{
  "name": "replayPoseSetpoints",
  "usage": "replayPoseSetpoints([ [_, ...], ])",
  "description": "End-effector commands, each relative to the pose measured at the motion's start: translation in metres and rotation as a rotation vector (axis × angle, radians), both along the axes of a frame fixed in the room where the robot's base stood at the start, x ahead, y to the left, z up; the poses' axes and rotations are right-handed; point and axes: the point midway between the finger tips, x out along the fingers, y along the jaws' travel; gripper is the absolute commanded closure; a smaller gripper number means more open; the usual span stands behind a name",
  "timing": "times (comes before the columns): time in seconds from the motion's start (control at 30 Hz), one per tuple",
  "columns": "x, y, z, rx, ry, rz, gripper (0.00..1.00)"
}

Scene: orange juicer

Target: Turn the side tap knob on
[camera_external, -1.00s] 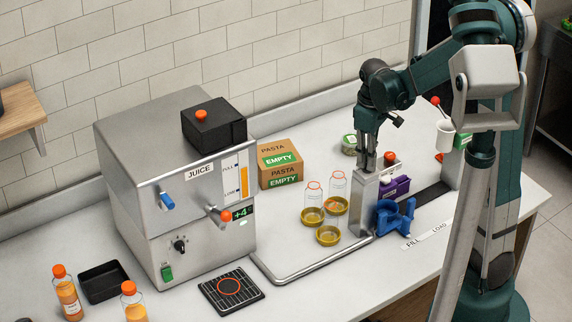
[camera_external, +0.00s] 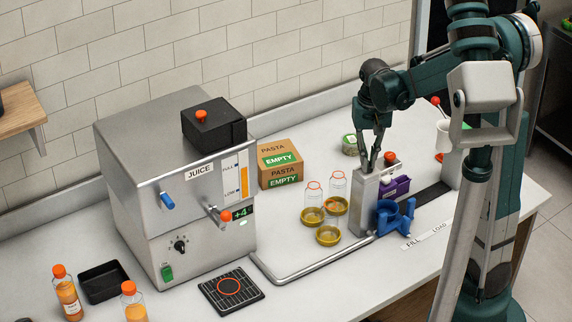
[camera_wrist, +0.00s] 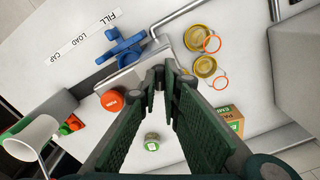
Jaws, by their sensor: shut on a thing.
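The juicer (camera_external: 140,180) is a steel box with a blue knob (camera_external: 167,200) on its front, left of an orange-tipped tap lever (camera_external: 224,215) and above a black dial (camera_external: 180,246). I cannot tell for certain which is the side tap knob. My gripper (camera_external: 371,167) is far to the right of the juicer, pointing down at the top of a steel post (camera_external: 364,205). In the wrist view my gripper (camera_wrist: 163,72) has its fingertips close together at the edge of the post top (camera_wrist: 132,76). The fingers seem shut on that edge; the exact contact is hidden.
A blue holder (camera_external: 385,218) and an orange button (camera_external: 390,158) sit by the post. Several bottles and lids, including an olive lid (camera_external: 328,236), stand left of it.

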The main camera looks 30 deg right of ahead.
Motion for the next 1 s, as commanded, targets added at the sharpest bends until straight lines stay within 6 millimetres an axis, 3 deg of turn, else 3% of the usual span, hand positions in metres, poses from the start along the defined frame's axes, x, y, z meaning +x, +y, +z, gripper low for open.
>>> replayPoseSetpoints([
  [0.4,0.0000,-0.0001,-0.0003,0.000,0.000,-0.228,1.00],
  [0.93,0.0000,-0.0001,0.0001,0.000,0.000,-0.257,1.00],
  [0.97,0.0000,-0.0001,0.0001,0.000,0.000,-0.257,0.88],
  [1.0,0.0000,-0.0001,0.0001,0.000,0.000,-0.257,0.83],
])
